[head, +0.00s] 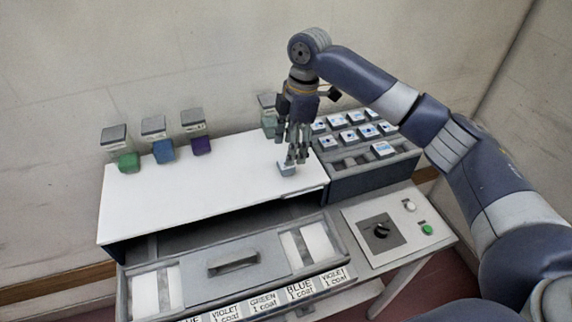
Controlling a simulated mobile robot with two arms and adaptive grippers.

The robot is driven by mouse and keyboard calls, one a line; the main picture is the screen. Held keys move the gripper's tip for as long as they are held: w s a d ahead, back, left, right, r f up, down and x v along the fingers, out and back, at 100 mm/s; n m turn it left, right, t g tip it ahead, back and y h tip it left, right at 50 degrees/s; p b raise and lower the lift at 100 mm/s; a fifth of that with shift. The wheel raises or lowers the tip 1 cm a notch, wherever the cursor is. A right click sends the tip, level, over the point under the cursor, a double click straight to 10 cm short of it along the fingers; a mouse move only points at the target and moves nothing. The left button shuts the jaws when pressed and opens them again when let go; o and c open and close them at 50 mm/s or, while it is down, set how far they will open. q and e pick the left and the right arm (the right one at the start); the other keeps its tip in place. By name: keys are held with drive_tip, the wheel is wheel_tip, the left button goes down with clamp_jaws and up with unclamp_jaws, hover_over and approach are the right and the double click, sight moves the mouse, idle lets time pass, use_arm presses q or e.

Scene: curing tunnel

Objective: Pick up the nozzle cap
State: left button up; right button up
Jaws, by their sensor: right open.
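A small pale grey-blue block, which looks like the nozzle cap (287,169), sits on the white tabletop near its right front edge. My right gripper (296,158) points down directly above it, with its fingertips at or just over its top. The gripper is open. Its fingers hide part of the block's upper side, and I cannot tell whether they touch it. My left gripper is not in the head view.
A rack (372,180) of white labelled pieces is at the right.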

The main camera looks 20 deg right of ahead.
sight(286, 168)
drive_tip(key=f, duration=0.2)
drive_tip(key=f+p, duration=0.2)
drive_tip(key=f, duration=0.1)
drive_tip(key=shift+w+a+f, duration=0.3)
drive_tip(key=shift+w, duration=0.1)
drive_tip(key=shift+f, duration=0.25)
drive_tip(key=c, duration=1.2)
